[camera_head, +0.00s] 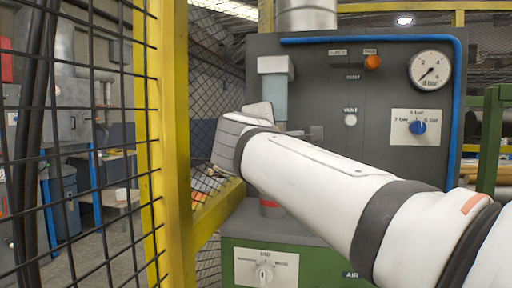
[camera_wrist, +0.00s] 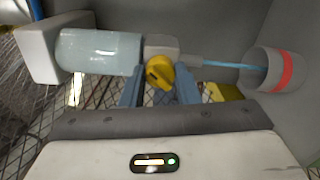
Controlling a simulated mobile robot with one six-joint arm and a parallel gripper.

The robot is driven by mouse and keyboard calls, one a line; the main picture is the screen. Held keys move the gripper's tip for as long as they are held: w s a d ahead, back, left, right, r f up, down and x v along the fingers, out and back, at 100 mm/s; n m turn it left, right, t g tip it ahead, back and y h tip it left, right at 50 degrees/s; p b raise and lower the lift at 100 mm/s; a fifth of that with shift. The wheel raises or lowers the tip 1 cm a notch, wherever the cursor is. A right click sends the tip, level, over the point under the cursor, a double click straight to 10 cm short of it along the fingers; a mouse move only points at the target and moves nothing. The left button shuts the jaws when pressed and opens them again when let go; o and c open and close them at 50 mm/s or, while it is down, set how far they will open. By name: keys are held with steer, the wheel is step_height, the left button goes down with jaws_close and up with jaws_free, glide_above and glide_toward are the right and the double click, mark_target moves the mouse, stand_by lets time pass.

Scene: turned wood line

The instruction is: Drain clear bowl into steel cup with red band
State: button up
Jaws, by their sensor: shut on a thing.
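The clear bowl (camera_head: 273,98) hangs under a pale block on the grey panel; in the wrist view it lies sideways at the left (camera_wrist: 98,52), pale blue-grey and glossy. Its liquid level is unclear. A yellow drain knob (camera_wrist: 160,71) sits on a grey fitting at the bowl's lower end. My gripper (camera_wrist: 161,88) is shut on this knob; my arm hides it in the head view. A thin blue stream (camera_wrist: 226,65) runs from the fitting into the mouth of the steel cup with red band (camera_wrist: 260,62). The cup (camera_head: 271,208) stands below, partly hidden by my arm.
A yellow post (camera_head: 172,130) and mesh fence stand close at the left. The panel carries a gauge (camera_head: 430,70), a blue selector knob (camera_head: 418,128) and an orange button (camera_head: 373,62). A green cabinet front with another knob (camera_head: 264,272) lies below the cup.

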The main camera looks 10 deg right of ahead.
steer(key=shift+m+b, duration=0.4)
steer(key=shift+m, duration=0.1)
steer(key=o, duration=1)
steer(key=shift+c, duration=0.2)
steer(key=b+v, duration=0.2)
steer(key=v, duration=0.5)
steer(key=shift+s+a, duration=0.2)
steer(key=shift+s, duration=0.15)
